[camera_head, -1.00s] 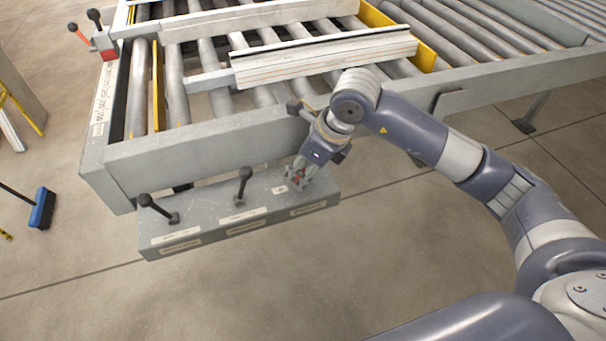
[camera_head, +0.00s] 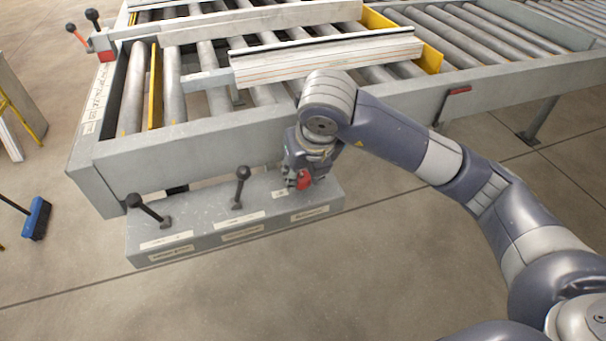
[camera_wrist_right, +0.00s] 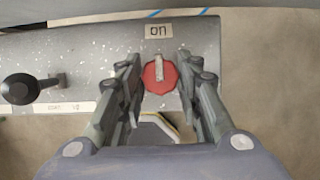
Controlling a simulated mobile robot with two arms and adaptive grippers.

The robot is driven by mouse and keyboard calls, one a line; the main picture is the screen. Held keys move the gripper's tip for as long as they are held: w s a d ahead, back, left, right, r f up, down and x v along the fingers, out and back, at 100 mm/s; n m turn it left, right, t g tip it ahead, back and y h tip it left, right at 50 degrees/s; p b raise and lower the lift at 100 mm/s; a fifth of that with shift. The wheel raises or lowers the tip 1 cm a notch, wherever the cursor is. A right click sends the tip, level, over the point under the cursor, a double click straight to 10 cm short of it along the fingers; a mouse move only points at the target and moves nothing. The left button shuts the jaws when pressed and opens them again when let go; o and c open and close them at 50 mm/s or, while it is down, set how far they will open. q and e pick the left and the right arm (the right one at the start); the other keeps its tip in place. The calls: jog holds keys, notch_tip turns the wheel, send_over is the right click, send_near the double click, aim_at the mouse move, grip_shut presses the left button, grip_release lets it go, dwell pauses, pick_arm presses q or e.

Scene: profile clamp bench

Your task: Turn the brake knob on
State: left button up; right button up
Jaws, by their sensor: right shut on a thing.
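The brake knob (camera_head: 304,181) is red, at the right end of the grey control box (camera_head: 215,215). In the right wrist view the knob (camera_wrist_right: 160,77) has a pale bar that points up at the "on" label (camera_wrist_right: 158,31). My right gripper (camera_head: 297,179) is at the knob, with one finger on each side of it, shut on it. The fingers partly hide the knob's sides in the wrist view. My left gripper is not in view.
Two black levers (camera_head: 241,185) (camera_head: 147,208) stand on the box left of the knob. The roller conveyor (camera_head: 130,155) runs behind it, with pale profiles (camera_head: 325,62) on top. A blue broom (camera_head: 36,217) is at the left. The floor in front is clear.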

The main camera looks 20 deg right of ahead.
dwell(0.3)
jog(key=o, duration=1)
jog(key=v, duration=1.2)
